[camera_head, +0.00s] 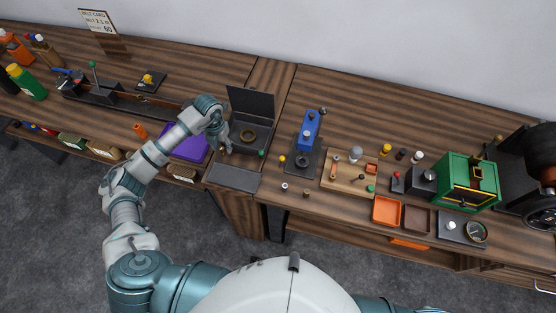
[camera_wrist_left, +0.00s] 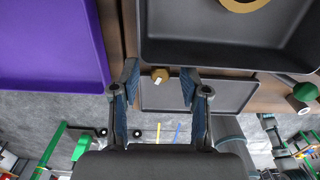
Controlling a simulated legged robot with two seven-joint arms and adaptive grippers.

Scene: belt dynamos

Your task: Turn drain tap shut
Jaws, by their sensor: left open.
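A dark basin (camera_head: 262,135) with a raised back panel and a brass ring inside stands at the middle of the bench. In the left wrist view the basin (camera_wrist_left: 225,55) fills the upper right. A small brass knob with a pale mark (camera_wrist_left: 160,75) sits at its front wall; it looks like the drain tap. A green-capped knob (camera_wrist_left: 304,91) sticks out farther right. My left gripper (camera_head: 224,147) is at the basin's left front. In the left wrist view my left gripper (camera_wrist_left: 160,88) is open, its fingers on either side of the brass knob, with visible gaps. My right gripper is out of view.
A flat dark tray (camera_head: 234,178) lies in front of the basin. A purple bin (camera_head: 190,148) is close on the left. A blue device (camera_head: 307,130) and a wooden board with small parts (camera_head: 345,184) stand to the right.

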